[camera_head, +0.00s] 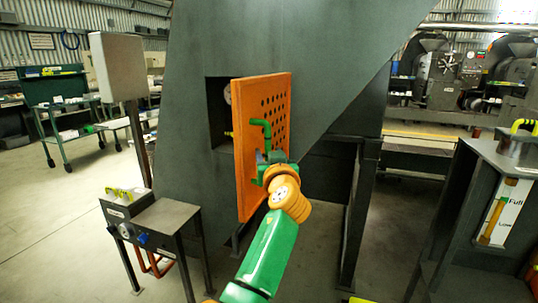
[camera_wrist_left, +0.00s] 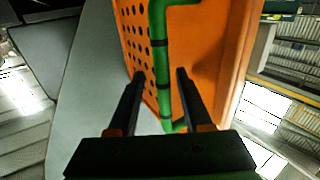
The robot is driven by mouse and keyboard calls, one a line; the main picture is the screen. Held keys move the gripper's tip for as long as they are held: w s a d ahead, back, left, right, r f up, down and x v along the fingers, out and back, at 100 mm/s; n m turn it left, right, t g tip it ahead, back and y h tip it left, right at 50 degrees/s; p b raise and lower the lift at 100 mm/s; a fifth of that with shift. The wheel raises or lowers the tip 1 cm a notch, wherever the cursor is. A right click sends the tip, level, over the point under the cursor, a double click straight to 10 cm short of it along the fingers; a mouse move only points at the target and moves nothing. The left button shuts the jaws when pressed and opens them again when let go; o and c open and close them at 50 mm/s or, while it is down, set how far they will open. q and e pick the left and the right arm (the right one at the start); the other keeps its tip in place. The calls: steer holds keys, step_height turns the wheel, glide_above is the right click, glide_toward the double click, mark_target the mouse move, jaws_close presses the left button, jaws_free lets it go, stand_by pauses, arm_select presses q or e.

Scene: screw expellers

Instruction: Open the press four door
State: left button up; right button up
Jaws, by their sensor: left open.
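The press door is an orange panel (camera_head: 247,180) with several round holes. It stands swung out from the dark grey press body (camera_head: 330,60), and a square opening (camera_head: 217,112) shows to its left. A green bar handle (camera_head: 262,124) is on the door's face. My left gripper (camera_head: 266,166) is at the lower part of this handle. In the left wrist view the green handle (camera_wrist_left: 158,60) runs between the two dark fingers of the open gripper (camera_wrist_left: 158,98), with gaps showing on both sides. The orange door (camera_wrist_left: 215,65) lies behind it. My right gripper is not in view.
A small grey table (camera_head: 168,217) with yellow and blue items stands at the lower left, beside a grey box on a post (camera_head: 118,66). A dark stand with a gauge panel (camera_head: 505,210) is at the right. Open floor (camera_head: 60,230) shows at the left.

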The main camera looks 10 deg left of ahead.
arm_select(q)
steer(key=b+v, duration=0.2)
steer(key=v, duration=0.5)
stand_by(0.3)
